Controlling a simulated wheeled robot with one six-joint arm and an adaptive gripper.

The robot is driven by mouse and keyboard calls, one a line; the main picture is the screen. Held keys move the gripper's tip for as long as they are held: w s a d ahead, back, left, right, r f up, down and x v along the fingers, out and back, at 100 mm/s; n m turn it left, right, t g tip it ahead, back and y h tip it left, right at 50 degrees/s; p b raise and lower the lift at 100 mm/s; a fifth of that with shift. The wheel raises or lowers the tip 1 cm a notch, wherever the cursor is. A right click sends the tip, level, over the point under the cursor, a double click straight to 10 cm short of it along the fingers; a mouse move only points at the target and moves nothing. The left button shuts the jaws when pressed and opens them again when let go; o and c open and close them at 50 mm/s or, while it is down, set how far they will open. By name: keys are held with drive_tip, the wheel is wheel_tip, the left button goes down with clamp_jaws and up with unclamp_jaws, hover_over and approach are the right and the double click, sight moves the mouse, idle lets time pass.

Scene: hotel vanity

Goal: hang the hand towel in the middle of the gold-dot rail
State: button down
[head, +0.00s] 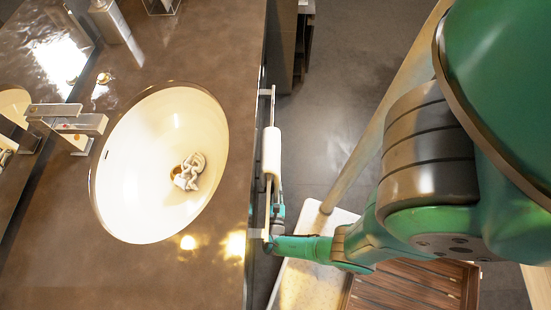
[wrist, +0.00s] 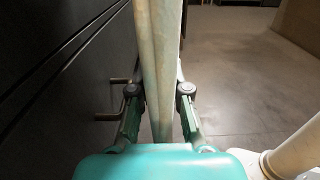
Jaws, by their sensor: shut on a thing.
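The hand towel (head: 271,152) is a narrow white strip over the rail (head: 271,105) along the front of the vanity, near the rail's middle. In the wrist view the towel (wrist: 160,50) is a pale, folded cloth running up between the fingers. My gripper (wrist: 160,92) is shut on it, with one finger on each side. In the head view my gripper (head: 278,200) is beside the rail, low and just below the towel in the picture; its fingertips are hard to make out. No gold dot can be made out on the rail.
The vanity top (head: 235,40) holds an oval sink (head: 130,215) with a crumpled cloth (head: 188,172) in it and a faucet (head: 75,122). Dark drawer fronts (wrist: 60,60) with handles (wrist: 107,117) stand close on the left. A slatted wooden piece (head: 410,290) is at the lower right. Floor beyond is open.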

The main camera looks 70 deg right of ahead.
drive_tip(key=c, duration=1.1)
unclamp_jaws()
drive_tip(key=shift+o, duration=0.2)
drive_tip(key=shift+a, duration=0.15)
drive_tip(key=shift+v, duration=5.85)
drive_tip(key=shift+s, duration=0.1)
